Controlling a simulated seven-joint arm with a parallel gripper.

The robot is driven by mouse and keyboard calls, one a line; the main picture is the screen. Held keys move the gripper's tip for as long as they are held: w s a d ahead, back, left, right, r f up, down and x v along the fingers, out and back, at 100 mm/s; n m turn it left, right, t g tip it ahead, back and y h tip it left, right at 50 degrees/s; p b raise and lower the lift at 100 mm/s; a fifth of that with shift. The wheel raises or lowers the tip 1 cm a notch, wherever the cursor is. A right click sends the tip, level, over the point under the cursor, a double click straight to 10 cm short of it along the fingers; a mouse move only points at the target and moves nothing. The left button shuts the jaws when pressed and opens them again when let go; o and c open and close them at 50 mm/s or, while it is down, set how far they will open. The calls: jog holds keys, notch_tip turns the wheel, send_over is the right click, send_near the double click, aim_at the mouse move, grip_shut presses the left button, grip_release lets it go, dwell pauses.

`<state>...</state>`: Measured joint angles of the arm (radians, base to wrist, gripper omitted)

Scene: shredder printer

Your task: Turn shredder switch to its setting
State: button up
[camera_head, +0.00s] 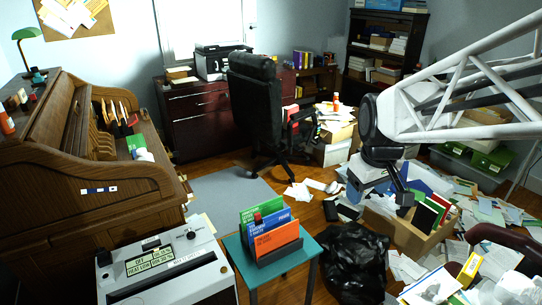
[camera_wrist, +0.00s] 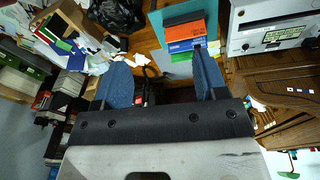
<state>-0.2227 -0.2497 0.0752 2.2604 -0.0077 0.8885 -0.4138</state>
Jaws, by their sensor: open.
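The shredder (camera_head: 185,275) is a pale grey machine with a dark slot, at the lower left of the head view. Its top bears pale green labels (camera_head: 150,262) with black print. Small dark parts sit beside the labels; which one is the switch, and its setting, I cannot tell. The shredder also shows at the top right of the wrist view (camera_wrist: 262,12). My gripper (camera_wrist: 158,75) has its two blue-grey fingers spread, with nothing held between them. In the head view, my gripper (camera_head: 385,190) is well to the right of the shredder, above the cluttered floor.
A teal table (camera_head: 232,250) with upright colored folders (camera_head: 275,238) stands right of the shredder. A black bag (camera_head: 355,262) and a cardboard box (camera_head: 405,236) lie further right. A wooden roll-top desk (camera_head: 75,200) is behind the shredder. A black office chair (camera_head: 255,100) stands behind.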

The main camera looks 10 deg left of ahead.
jog(key=w+a+f+n, duration=0.2)
jog(key=w+a+n, duration=0.1)
jog(key=w+a, duration=0.35)
jog(key=w+a+f+n, duration=0.2)
jog(key=w+a+f, duration=0.1)
jog(key=w+a, duration=0.3)
jog(key=n+g, duration=0.2)
jog(key=n, duration=1.2)
send_over(190, 232)
jog(key=f, duration=3.4)
jog(key=shift+w+d, duration=0.15)
jog(key=shift+w, duration=0.05)
jog(key=shift+s+a+f+n, duration=0.1)
jog(key=shift+a+f+n, duration=0.1)
jog(key=shift+n, duration=0.1)
jog(key=shift+f, duration=3.85)
